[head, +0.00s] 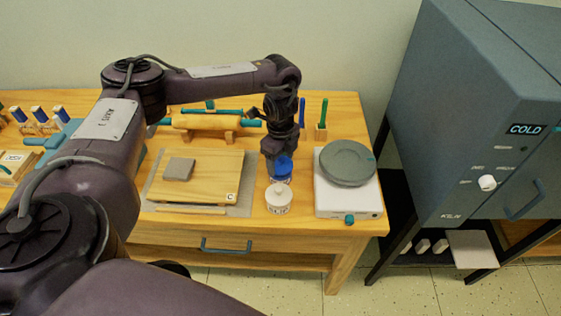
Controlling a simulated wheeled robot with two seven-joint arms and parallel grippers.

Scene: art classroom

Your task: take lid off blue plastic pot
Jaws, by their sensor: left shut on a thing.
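The blue plastic pot (281,177) stands on the wooden table, to the left of the white scale and behind a white pot. Its blue lid (284,163) shows at the top, right under my left gripper (277,157). The left gripper reaches down from above and is shut on the lid. Its fingertips are partly hidden, and I cannot tell whether the lid is apart from the pot. My right gripper is not in view.
A white lidded pot (278,201) stands close in front. A white scale (334,201) with a grey round plate (347,163) is at right. A wooden board (205,190) lies at left, a rolling pin (203,122) behind it. A grey kiln (480,120) stands beyond the table's right edge.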

